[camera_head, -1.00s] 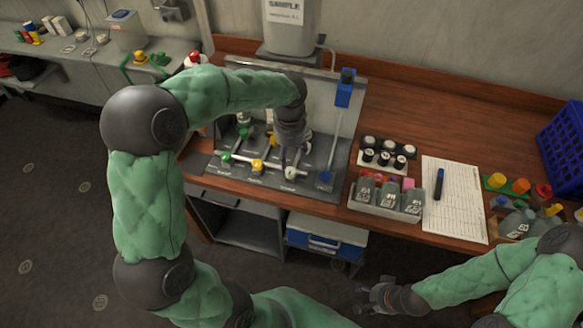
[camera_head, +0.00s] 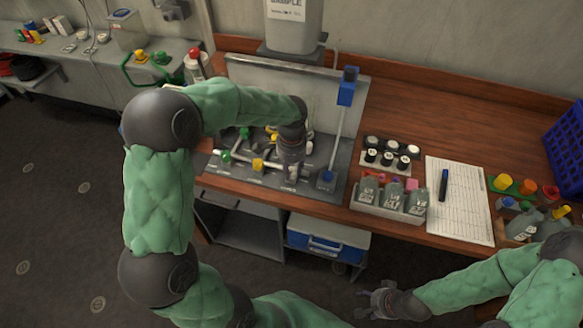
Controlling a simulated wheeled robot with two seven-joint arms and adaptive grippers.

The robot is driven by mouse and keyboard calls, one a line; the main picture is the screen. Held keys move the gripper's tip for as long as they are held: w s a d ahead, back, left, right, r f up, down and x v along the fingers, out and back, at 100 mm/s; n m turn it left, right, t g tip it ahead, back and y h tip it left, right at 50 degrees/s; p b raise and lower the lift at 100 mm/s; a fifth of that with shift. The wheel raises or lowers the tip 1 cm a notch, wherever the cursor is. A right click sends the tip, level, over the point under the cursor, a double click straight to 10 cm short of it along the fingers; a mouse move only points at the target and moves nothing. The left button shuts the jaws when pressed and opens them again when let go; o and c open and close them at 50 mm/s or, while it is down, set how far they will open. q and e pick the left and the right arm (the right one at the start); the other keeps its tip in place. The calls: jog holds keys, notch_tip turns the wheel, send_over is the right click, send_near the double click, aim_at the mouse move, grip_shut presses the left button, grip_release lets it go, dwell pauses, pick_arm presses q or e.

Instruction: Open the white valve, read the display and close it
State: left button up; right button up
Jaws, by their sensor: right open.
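The valve panel (camera_head: 340,170) sits on the wooden bench, with a row of coloured valves along its front. A green valve (camera_head: 226,156) and a yellow valve (camera_head: 258,164) show to the left of my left gripper. My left gripper (camera_head: 292,170) points down at the white valve position, and the white valve is mostly hidden behind it. I cannot tell whether its fingers are open or touch the valve. A blue device (camera_head: 347,87) stands on a post at the panel's right; I cannot make out a reading. My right gripper (camera_head: 376,304) is open and empty, low in front of the bench.
A grey tray of bottles (camera_head: 385,208), black-and-white vials (camera_head: 388,150) and a paper sheet with a pen (camera_head: 455,205) lie right of the panel. A blue crate (camera_head: 567,150) stands far right. A grey container (camera_head: 293,25) stands behind the panel.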

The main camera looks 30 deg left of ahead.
pick_arm(q)
grip_shut()
jog(key=shift+n, duration=0.3)
jog(key=n+p, duration=0.1)
jog(key=n, duration=0.2)
jog(key=shift+n, duration=0.3)
jog(key=n, duration=0.4)
jog(key=shift+n, duration=0.3)
jog(key=n, duration=0.4)
jog(key=shift+n, duration=2.5)
